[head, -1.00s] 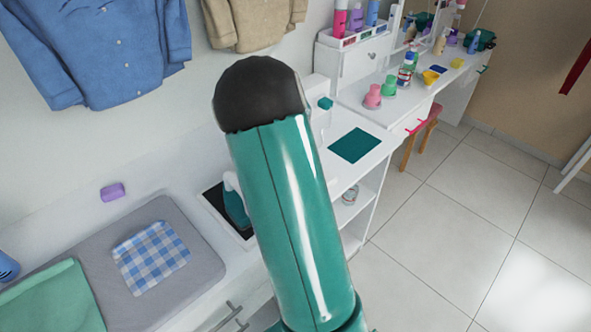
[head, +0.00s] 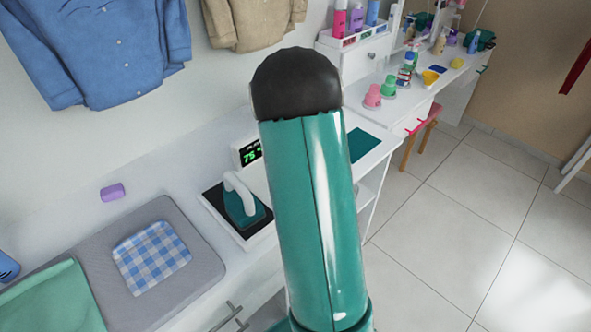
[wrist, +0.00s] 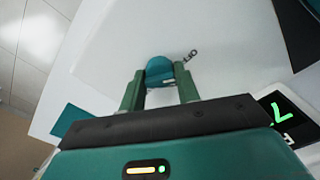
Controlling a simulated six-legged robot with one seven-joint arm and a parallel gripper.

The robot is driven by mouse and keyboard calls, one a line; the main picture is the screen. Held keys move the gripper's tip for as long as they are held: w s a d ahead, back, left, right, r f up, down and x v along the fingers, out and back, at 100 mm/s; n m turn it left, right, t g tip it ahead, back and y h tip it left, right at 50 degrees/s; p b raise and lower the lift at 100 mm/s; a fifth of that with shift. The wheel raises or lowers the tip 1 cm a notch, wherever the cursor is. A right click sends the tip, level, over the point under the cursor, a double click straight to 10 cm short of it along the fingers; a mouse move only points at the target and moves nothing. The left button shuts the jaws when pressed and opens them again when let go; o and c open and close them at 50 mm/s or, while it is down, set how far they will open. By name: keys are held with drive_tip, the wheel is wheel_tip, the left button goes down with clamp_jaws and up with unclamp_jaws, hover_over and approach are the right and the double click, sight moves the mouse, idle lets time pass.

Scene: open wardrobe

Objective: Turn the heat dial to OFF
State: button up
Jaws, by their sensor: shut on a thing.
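The teal heat dial (wrist: 160,70) sits on a white surface in the wrist view, with small dark lettering beside it that I cannot read surely. My gripper (wrist: 161,80) is shut on the dial, one green finger on each side. In the head view my arm hides the dial and the gripper. A display (head: 250,152) with green digits, seemingly 75, stands behind the iron (head: 240,203). Part of the display also shows at the right of the wrist view (wrist: 288,116). The teal iron with a white handle rests on a dark pad.
A grey pad (head: 203,262) with a checkered cloth (head: 150,257) lies at the left, and a purple block (head: 112,192) behind it. A teal mat (head: 362,145) lies right of my arm. Pink and green cups stand farther back.

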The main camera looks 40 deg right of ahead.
drive_tip(key=shift+n, duration=0.8)
drive_tip(key=o, duration=1)
drive_tip(key=shift+f, duration=0.1)
wheel_tip(320, 180, up, 14)
